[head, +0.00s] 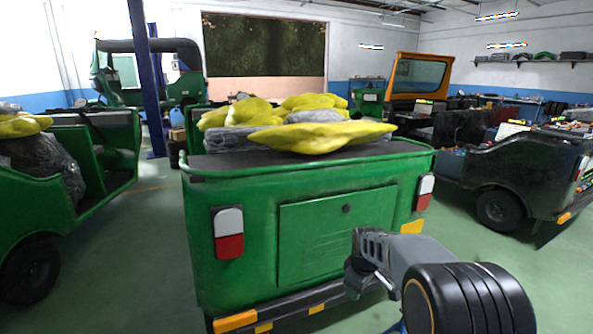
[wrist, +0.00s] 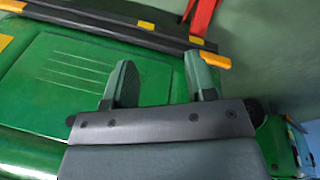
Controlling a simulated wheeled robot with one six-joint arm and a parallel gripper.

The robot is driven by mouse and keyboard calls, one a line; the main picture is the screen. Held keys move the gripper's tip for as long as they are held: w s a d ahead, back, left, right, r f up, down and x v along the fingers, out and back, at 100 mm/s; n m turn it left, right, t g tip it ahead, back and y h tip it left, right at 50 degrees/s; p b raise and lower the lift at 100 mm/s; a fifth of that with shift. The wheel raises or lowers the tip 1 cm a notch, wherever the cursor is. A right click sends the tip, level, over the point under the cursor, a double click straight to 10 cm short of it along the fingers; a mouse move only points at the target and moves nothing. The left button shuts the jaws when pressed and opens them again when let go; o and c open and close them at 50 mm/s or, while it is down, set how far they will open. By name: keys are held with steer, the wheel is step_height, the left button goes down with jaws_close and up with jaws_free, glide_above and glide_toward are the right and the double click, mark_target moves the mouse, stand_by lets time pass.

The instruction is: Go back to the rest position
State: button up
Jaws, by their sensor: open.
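My gripper (wrist: 162,82) is open in the wrist view, its two fingers apart with nothing between them. Behind the fingers is the green rear of a rickshaw (wrist: 60,75) with its dark bumper. I cannot tell whether the fingers touch it. In the head view my arm is at the lower right, and my gripper (head: 362,265) is in front of the right part of the green rickshaw's rear panel (head: 250,240). Yellow sacks (head: 320,136) and grey bundles lie on top of the rickshaw.
Another green rickshaw (head: 110,150) with sacks stands at the left. A dark rickshaw (head: 500,185) stands at the right. A blue post (head: 148,80) rises behind. Green floor (head: 465,235) is clear between the middle and right rickshaws.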

steer(key=s+a+r+m+t+p, duration=0.1)
steer(key=s+r+m+p, duration=0.8)
steer(key=s+r, duration=1.2)
steer(key=shift+s+r+m+p, duration=0.15)
steer(key=shift+s+m+p, duration=0.15)
steer(key=shift+s+p, duration=1.2)
steer(key=shift+w, duration=0.15)
